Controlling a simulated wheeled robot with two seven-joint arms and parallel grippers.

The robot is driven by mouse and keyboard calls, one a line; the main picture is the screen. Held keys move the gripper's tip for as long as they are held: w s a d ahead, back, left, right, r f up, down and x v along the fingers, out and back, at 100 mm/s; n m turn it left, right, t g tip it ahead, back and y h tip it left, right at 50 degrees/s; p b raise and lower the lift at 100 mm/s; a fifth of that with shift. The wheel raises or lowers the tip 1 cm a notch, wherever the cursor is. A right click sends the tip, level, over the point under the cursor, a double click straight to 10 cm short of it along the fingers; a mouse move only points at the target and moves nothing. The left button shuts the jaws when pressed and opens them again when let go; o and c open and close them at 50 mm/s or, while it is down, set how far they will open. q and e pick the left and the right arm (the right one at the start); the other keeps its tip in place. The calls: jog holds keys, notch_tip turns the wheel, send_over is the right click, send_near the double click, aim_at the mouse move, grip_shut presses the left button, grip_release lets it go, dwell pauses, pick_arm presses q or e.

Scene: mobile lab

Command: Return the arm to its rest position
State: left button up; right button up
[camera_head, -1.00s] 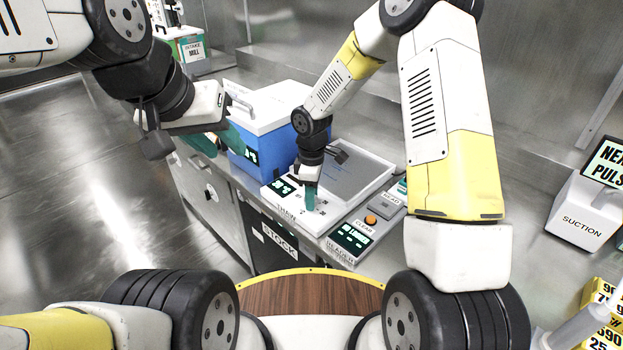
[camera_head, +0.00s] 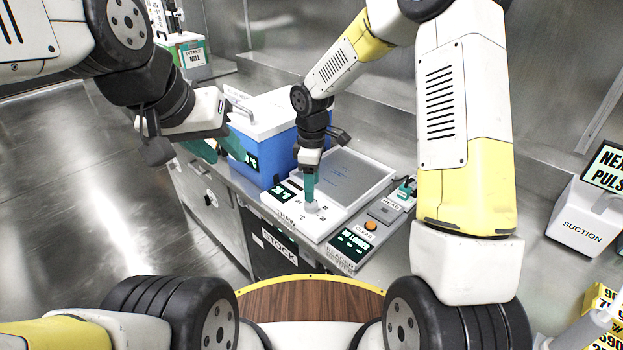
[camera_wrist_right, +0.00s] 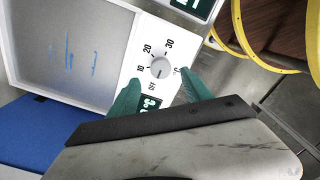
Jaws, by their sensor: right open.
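My right gripper (camera_head: 309,188) is over the control panel of the white thaw unit (camera_head: 345,212), close to its grey dial (camera_head: 311,207). In the right wrist view its two green fingers (camera_wrist_right: 160,92) are spread apart with nothing between them, and the dial (camera_wrist_right: 160,67) shows just beyond the tips. The dial is marked OFF, 10, 20, 30. My left gripper (camera_head: 222,150) hangs at the left, in front of the blue box; its green fingers look apart and no object shows between them.
A blue box with a white lid (camera_head: 268,112) stands left of the thaw unit. A grey reader station (camera_head: 366,232) with an orange button is on its right. A suction unit (camera_head: 580,212) stands at far right. The floor at left is clear.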

jog(key=shift+r, duration=0.65)
jog(key=shift+d+r, duration=0.1)
jog(key=shift+r, duration=0.05)
jog(key=s+d+r+m+t, duration=0.1)
jog(key=s+d+r+m, duration=0.3)
jog(key=r, duration=0.4)
jog(key=s+d+r+m+t, duration=0.25)
jog(key=s+d+r, duration=0.2)
jog(key=r, duration=0.25)
jog(key=s+d+r+m+t+y, duration=0.1)
jog(key=s+d+r+m, duration=0.1)
jog(key=s, duration=0.4)
jog(key=s+d+r+m+t+y, duration=0.1)
jog(key=s+d+r+m, duration=0.2)
jog(key=s+r+m, duration=0.2)
jog(key=shift+s+r+m+t, duration=0.15)
jog(key=shift+s+m+t, duration=0.2)
jog(key=shift+s+m, duration=0.55)
jog(key=shift+d, duration=0.1)
dwell(0.3)
